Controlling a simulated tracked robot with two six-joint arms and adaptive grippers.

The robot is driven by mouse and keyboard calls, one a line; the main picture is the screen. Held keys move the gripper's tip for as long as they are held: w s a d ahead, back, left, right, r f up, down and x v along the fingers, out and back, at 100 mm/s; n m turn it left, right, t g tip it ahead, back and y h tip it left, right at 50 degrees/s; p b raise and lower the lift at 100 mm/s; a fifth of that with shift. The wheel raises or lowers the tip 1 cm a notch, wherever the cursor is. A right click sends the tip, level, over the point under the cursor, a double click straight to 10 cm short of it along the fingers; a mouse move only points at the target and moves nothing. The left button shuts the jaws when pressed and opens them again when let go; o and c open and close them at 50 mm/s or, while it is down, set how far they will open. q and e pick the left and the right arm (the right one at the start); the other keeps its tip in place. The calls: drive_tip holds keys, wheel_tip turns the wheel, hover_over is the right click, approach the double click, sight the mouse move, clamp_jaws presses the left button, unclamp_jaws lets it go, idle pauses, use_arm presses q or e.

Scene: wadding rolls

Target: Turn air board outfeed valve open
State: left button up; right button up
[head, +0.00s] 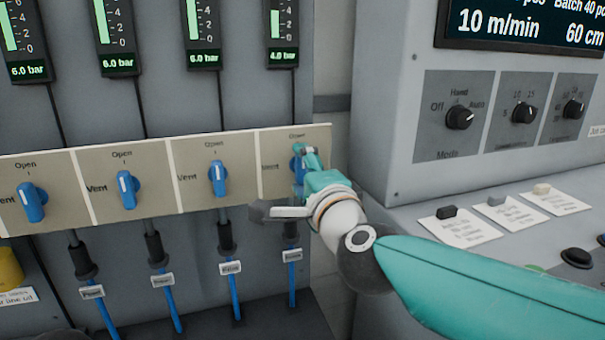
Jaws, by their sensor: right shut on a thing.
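The air board (80,190) is a beige strip with a row of blue valve handles and "Open" and "Vent" labels. The rightmost valve handle (296,163) is mostly hidden behind my right gripper (305,160). My right gripper is teal and shut on this handle. The gauge above this valve reads 4.0 bar. The tag on its hose is too small to read surely, and the handle's exact angle is hidden. The other valve handles (218,178) stand near upright, and their gauges read 6.0 bar. My left gripper is not in view.
A grey control cabinet (390,110) with a display and several knobs (459,117) stands close on the right. Its sloped desk holds small switches and white cards (505,214). Blue hoses (233,295) hang below the valves. My right arm crosses in front of the desk.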

drive_tip(key=shift+d+f, duration=0.1)
drive_tip(key=shift+f, duration=0.1)
drive_tip(key=o, duration=1.1)
drive_tip(key=shift+w, duration=0.1)
drive_tip(key=shift+o, duration=0.2)
drive_tip(key=shift+r, duration=0.1)
drive_tip(key=v, duration=1.2)
